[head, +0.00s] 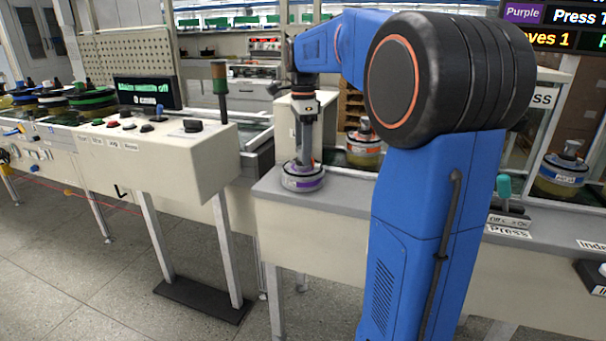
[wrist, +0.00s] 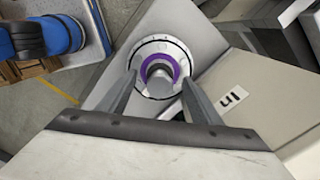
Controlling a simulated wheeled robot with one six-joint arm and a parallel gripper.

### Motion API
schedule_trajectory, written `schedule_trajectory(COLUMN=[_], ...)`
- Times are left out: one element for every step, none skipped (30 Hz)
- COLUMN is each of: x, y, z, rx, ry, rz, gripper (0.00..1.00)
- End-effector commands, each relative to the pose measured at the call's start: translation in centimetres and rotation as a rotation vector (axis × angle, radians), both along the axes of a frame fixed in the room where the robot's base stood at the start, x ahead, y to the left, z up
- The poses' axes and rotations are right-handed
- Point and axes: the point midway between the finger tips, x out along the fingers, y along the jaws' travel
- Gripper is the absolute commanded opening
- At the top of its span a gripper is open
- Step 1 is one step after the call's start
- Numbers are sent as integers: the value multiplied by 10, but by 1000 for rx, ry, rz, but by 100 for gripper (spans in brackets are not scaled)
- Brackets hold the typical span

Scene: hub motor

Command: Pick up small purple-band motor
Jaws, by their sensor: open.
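The small purple-band motor (head: 303,178) stands upright on the left end of the grey bench top in the head view. It has a round pale base with a purple band and a grey shaft. In the wrist view the motor (wrist: 159,68) is seen from above, with a purple ring around its grey centre. My gripper (wrist: 160,85) is open, with one finger on each side of the motor's shaft. In the head view my gripper (head: 304,160) is directly above the motor, pointing down. Whether the fingers touch the shaft cannot be told.
An orange-band motor (head: 364,150) stands behind on the right. A blue-band motor (head: 562,170) is at the far right. A control console (head: 170,150) stands left of the bench, across a gap. A Press switch (head: 508,215) is on the right. Grey bench top (head: 345,195) is clear beside the motor.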

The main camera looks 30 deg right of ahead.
Motion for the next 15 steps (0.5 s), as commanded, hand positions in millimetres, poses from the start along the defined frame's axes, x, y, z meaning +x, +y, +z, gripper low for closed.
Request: schedule_trajectory(x=[0,0,0,0,0,0,0,0,0,0,0,0,0,0,0], y=[0,0,0,0,0,0,0,0,0,0,0,0,0,0,0], z=[-4,-5,-7,-7,-7,-8,-7,-7,-7,-7,-7,-7,-7,-7,-7], rx=[0,0,0,0,0,0,0,0,0,0,0,0,0,0,0], ry=[1,1,0,-1,-1,-1,-1,-1,-1,-1,-1,-1,-1,-1,-1], rz=[0,0,0,0,0,0,0,0,0,0,0,0,0,0,0], gripper=[59,59,59,59,59,59,59,59,59,59,51,42,35,28,18])
